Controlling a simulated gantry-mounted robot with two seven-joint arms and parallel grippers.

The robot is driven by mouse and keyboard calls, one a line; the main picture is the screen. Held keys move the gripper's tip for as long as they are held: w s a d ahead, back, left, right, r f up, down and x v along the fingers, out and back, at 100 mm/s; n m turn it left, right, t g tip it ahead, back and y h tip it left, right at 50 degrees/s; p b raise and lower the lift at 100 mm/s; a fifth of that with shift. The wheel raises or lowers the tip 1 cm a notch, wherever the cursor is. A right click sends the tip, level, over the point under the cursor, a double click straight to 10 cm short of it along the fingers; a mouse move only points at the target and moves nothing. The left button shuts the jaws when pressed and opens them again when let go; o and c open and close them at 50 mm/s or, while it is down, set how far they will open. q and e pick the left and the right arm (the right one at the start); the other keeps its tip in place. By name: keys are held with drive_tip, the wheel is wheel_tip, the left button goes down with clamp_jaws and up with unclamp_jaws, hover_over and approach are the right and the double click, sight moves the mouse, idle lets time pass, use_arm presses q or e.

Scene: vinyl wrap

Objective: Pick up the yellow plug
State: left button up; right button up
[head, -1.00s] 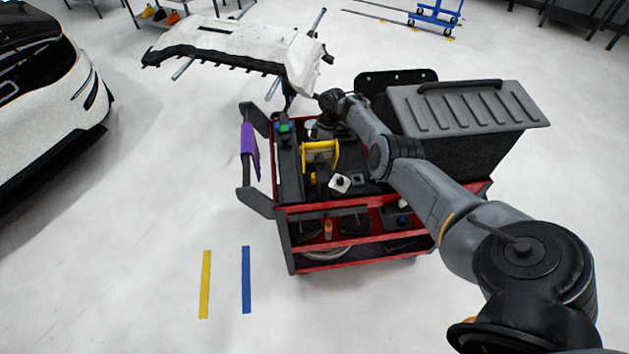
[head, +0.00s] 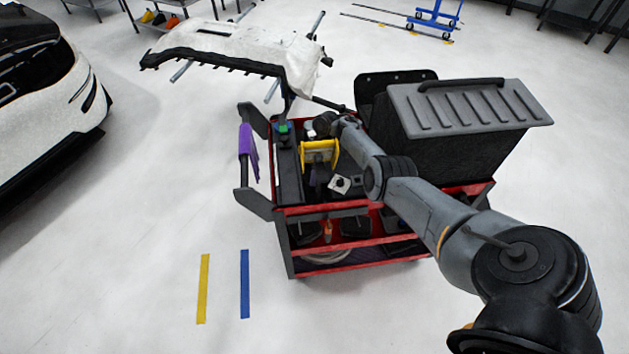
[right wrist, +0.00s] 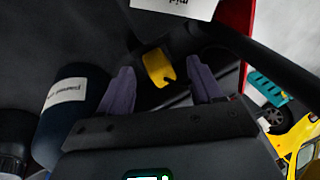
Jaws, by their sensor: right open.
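The yellow plug (right wrist: 158,67) is a small yellow piece with a notch in its lower edge, lying in a dark part of the cart in the right wrist view. My right gripper (right wrist: 162,80) is open, with its two purple-grey fingers on either side of the plug in the picture. No contact with the plug shows, and I cannot tell the height gap. In the head view my right gripper (head: 324,124) is over the back of the cart's top and mostly hidden by the wrist. I cannot pick out the plug there. My left gripper is not in view.
The red and black cart (head: 345,208) holds a yellow holder (head: 320,152) and a white-topped item (head: 339,184). A labelled dark cylinder (right wrist: 72,108) stands left of the fingers. A black bar (right wrist: 265,62) crosses at right.

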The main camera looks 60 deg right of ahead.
drive_tip(key=c, duration=1)
drive_tip(key=shift+c, duration=0.9)
drive_tip(key=shift+r, duration=0.15)
